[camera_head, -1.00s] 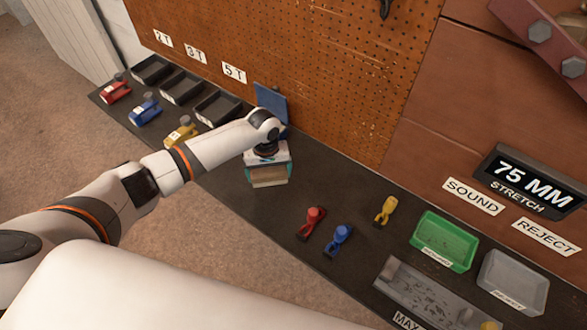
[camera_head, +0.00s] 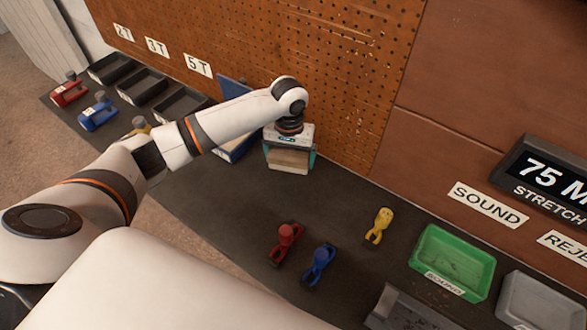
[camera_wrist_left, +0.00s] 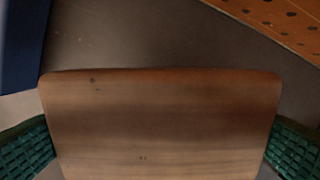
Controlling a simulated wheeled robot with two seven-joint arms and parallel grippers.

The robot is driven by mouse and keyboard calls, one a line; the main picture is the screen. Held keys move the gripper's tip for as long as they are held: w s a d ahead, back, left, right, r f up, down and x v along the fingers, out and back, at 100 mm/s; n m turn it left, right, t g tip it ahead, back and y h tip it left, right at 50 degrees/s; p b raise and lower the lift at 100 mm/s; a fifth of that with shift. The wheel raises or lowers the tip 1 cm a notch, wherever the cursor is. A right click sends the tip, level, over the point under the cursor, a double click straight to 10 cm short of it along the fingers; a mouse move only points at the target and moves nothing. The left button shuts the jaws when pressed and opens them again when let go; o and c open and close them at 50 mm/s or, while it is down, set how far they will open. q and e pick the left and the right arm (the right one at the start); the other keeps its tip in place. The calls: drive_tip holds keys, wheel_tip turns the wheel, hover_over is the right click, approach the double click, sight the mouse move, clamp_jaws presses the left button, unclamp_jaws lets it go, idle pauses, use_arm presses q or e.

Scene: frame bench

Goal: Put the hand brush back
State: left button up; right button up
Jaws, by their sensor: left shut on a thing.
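The hand brush shows as a wooden block (camera_head: 288,159) under my left gripper (camera_head: 290,153) in the head view. In the left wrist view the same wooden block (camera_wrist_left: 160,125) fills the lower middle, between green textured finger pads at both sides. My left gripper is shut on it. The brush's bristles are hidden, and I cannot tell whether it touches the bench. A blue open case or holder (camera_head: 236,148) stands just left of the gripper, partly hidden by my arm; its blue edge (camera_wrist_left: 22,45) shows in the wrist view. My right gripper is not in view.
A pegboard (camera_head: 340,60) rises close behind the gripper. Red (camera_head: 285,243), blue (camera_head: 319,265) and yellow (camera_head: 379,225) clamp-like tools lie to the right, before a green tray (camera_head: 452,262). Black trays (camera_head: 141,85) line the back left. The bench (camera_head: 215,200) is clear in front.

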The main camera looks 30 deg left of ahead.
sight(290, 176)
use_arm(q)
drive_tip(key=shift+f, duration=2.55)
drive_tip(key=o, duration=0.6)
drive_tip(key=shift+f, duration=0.15)
wheel_tip(290, 176, up, 12)
drive_tip(key=shift+r, duration=0.2)
